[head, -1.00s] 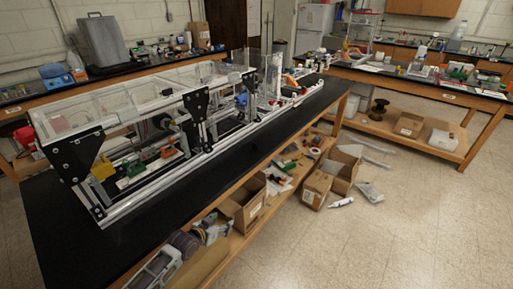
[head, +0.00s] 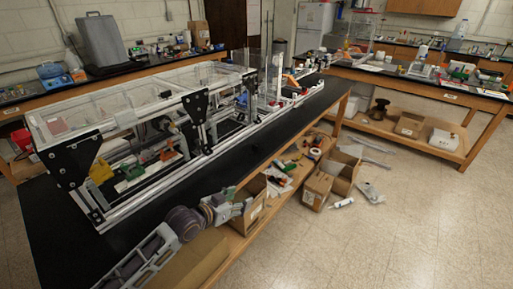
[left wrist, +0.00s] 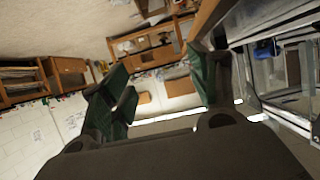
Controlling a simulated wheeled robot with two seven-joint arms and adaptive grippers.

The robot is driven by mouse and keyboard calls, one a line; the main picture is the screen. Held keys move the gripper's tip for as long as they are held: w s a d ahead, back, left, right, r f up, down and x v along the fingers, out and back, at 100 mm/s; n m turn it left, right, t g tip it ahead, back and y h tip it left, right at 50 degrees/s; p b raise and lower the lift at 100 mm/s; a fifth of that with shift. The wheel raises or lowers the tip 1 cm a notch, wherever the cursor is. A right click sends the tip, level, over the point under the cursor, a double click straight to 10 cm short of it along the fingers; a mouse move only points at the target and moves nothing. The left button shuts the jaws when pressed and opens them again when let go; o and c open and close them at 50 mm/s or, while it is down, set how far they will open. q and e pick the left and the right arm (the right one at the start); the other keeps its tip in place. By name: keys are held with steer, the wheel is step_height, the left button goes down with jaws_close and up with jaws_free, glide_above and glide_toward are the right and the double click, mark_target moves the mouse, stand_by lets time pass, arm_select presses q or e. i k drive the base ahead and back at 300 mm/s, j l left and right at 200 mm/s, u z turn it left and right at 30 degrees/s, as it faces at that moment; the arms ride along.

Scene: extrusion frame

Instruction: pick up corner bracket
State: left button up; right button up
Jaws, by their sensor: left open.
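The extrusion frame (head: 150,190) stands on the black bench, with clear panels on top. Black triangular corner plates are fixed on its front side, one at the near end (head: 72,163) and one further along (head: 195,108). I cannot make out a loose corner bracket. My left gripper (head: 238,205) is in front of the bench's front edge, apart from the frame. In the left wrist view its green-padded fingers (left wrist: 163,90) are spread with nothing between them. Part of the frame (left wrist: 285,75) shows at the right there. My right gripper is not in view.
The black bench top (head: 300,115) has a bare strip in front of the frame. Open cardboard boxes (head: 318,188) and loose tools (head: 290,160) lie on the lower shelf. Another bench (head: 420,82) stands at the back right. The floor (head: 400,235) on the right is clear.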

mark_target(255, 149)
steer(key=i+j, duration=0.1)
steer(key=i, duration=0.35)
steer(key=i+j, duration=0.15)
steer(key=i, duration=0.3)
